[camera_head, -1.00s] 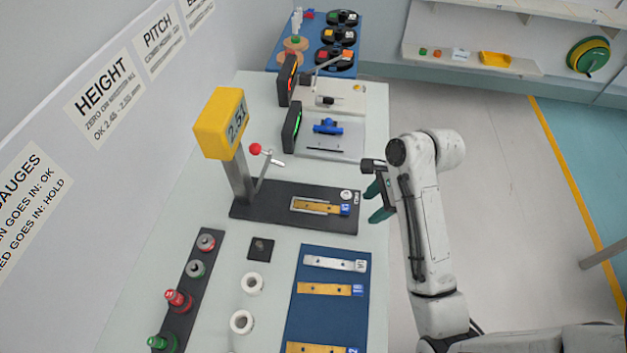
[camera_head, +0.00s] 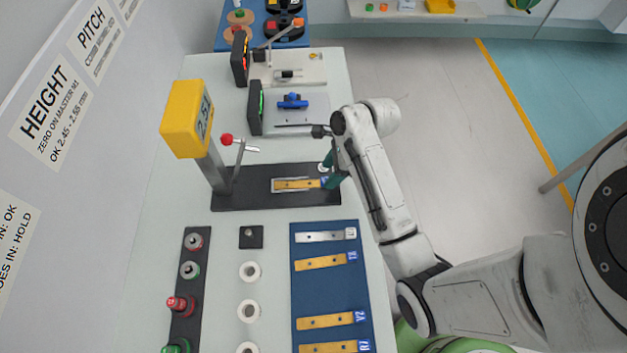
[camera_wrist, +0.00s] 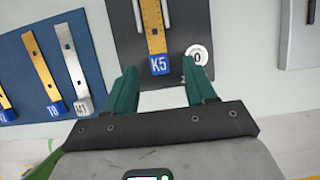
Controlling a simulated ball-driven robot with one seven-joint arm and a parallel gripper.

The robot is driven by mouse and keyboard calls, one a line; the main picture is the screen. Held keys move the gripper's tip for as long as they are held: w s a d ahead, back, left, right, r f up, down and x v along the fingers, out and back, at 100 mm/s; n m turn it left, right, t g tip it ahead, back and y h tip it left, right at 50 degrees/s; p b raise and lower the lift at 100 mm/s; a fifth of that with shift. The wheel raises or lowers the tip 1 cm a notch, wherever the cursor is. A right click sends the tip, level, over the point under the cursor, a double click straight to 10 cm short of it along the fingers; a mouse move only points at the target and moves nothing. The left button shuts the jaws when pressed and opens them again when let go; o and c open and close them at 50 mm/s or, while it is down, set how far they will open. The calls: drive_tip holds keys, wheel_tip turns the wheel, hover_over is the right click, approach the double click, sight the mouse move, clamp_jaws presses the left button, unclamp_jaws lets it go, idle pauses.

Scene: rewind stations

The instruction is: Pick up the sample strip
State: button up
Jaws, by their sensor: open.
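A brass sample strip (camera_head: 290,184) with a blue end tag lies on the black base (camera_head: 240,197) of the yellow-headed height gauge (camera_head: 187,118). In the wrist view the strip (camera_wrist: 152,25) points toward me, and its blue tag (camera_wrist: 159,65) reads K5. My gripper (camera_head: 328,170) is at the tag end of the strip, at the right edge of the base. In the wrist view my gripper (camera_wrist: 162,82) is open and empty, with its two green fingers to either side of the tag end. I cannot tell the height of the fingers above it.
A blue mat (camera_head: 307,282) nearer me holds several tagged strips. A white round disc (camera_wrist: 197,54) marked 0 lies right of the K5 tag. The gauge's red-knobbed lever (camera_head: 227,140) stands left. Another gauge with a blue clamp (camera_head: 293,101) is behind.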

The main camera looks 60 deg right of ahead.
sight(323, 180)
drive_tip(key=shift+x, duration=1.55)
drive_tip(key=shift+a+r, duration=0.1)
drive_tip(key=shift+a, duration=0.05)
clamp_jaws()
